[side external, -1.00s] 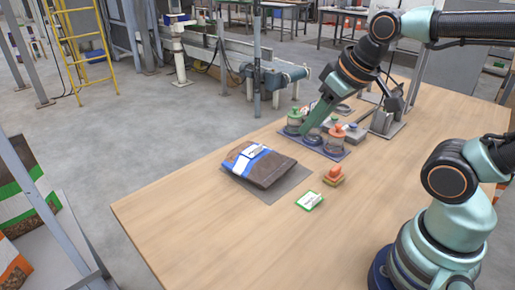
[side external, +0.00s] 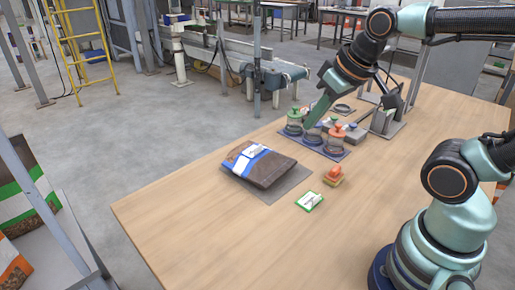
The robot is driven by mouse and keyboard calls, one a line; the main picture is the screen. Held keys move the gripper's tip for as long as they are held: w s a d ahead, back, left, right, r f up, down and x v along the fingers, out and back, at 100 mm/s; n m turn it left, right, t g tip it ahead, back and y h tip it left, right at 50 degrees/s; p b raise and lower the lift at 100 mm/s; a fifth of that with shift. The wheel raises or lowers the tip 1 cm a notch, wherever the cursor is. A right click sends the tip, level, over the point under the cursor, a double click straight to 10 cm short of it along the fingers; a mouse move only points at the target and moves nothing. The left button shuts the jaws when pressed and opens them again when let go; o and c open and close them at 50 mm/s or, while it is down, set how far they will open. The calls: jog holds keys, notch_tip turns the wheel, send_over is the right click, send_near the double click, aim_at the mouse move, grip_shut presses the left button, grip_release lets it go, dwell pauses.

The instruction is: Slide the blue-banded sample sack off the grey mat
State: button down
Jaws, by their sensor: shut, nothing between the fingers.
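The blue-banded sample sack (side external: 270,170) is brown with a blue and white band and lies flat on the grey mat (side external: 293,187). The mat shows along the sack's right and front sides. My gripper (side external: 306,126) is shut and empty. It points down over the blue tray (side external: 335,156), behind and to the right of the sack, clear of it. Its tips are close to the jars there; I cannot tell whether they touch.
The tray holds several lidded jars, one with a green knob (side external: 294,117). An orange-handled stamp (side external: 334,174) and a green-edged card (side external: 310,201) lie right of the mat. A grey metal stand (side external: 383,122) is behind. The table's front left is clear.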

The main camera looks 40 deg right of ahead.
jog(key=w+d+f+m+g, duration=0.2)
jog(key=w+d+m, duration=0.4)
jog(key=w, duration=0.4)
jog(key=w+d+f+m+g, duration=0.25)
jog(key=w+d+m, duration=0.25)
jog(key=w+m, duration=0.3)
jog(key=w+d+f+m, duration=0.1)
jog(key=f, duration=0.4)
jog(key=w+d+f+m, duration=0.1)
jog(key=w+d+f, duration=0.1)
jog(key=f, duration=0.4)
jog(key=w+d+f+g, duration=0.1)
jog(key=f, duration=0.5)
jog(key=shift+w+d+m, duration=0.15)
jog(key=shift+d+m, duration=0.15)
jog(key=shift+m, duration=0.1)
jog(key=a, duration=0.3)
jog(key=shift+f, duration=0.1)
jog(key=shift+a, duration=0.5)
